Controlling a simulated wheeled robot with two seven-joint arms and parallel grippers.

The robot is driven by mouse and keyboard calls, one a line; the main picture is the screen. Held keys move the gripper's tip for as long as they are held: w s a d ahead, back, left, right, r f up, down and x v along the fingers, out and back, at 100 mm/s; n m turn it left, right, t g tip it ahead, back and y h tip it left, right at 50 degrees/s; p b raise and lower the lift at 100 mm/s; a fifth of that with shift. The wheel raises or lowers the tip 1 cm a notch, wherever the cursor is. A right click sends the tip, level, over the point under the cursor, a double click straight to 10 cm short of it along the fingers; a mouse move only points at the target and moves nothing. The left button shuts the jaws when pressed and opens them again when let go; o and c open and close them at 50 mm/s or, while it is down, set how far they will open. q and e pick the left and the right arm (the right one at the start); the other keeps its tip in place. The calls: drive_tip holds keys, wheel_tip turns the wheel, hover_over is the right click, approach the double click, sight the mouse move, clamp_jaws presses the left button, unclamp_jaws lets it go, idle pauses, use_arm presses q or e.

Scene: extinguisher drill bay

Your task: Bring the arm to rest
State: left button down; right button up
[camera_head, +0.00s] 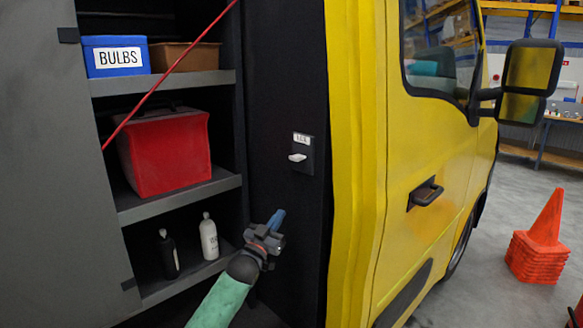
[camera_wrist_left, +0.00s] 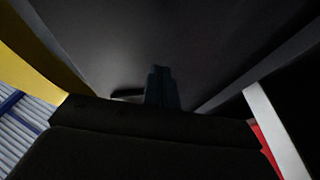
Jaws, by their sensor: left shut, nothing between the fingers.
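My left gripper (camera_head: 277,218) is at the tip of my green-sleeved arm, which comes up from the bottom of the head view. It is shut and empty, in front of the dark panel beside the shelves. Its blue fingertips point up and away. In the left wrist view the closed fingers (camera_wrist_left: 160,80) show dark against a grey panel. A small labelled switch (camera_head: 298,157) is on the dark panel above the gripper, apart from it. My right gripper is not in view.
Shelves hold a blue BULBS box (camera_head: 114,57), a brown bin (camera_head: 185,57), a red bag (camera_head: 168,150), a black bottle (camera_head: 168,255) and a white bottle (camera_head: 208,238). A red line crosses the opening. The yellow truck cab (camera_head: 435,150) is right; orange cones (camera_head: 540,245) stand beyond.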

use_arm(q)
drive_tip(key=s+a+f+n+g+y, duration=0.15)
drive_tip(key=a+f+g+y, duration=0.3)
drive_tip(key=f, duration=0.55)
drive_tip(key=s+a+f+n+g+y, duration=0.1)
drive_tip(key=s+a+f+g+y, duration=0.3)
drive_tip(key=f, duration=0.7)
drive_tip(key=s+a+f+g+y, duration=0.2)
drive_tip(key=s+f, duration=0.6)
drive_tip(key=f, duration=0.4)
drive_tip(key=s+f+g, duration=0.2)
drive_tip(key=s+f, duration=0.7)
drive_tip(key=s, duration=0.5)
drive_tip(key=s+a+f+n+g, duration=0.1)
drive_tip(key=s+f+g, duration=0.2)
drive_tip(key=s+f, duration=0.7)
drive_tip(key=s+f+n+g, duration=0.1)
drive_tip(key=s+f, duration=0.8)
drive_tip(key=s, duration=1.1)
drive_tip(key=shift+s+a+f+g, duration=0.2)
drive_tip(key=shift+a+g, duration=0.1)
drive_tip(key=shift+g, duration=0.55)
drive_tip(key=shift+a+n+y, duration=0.1)
drive_tip(key=shift+n+y, duration=0.15)
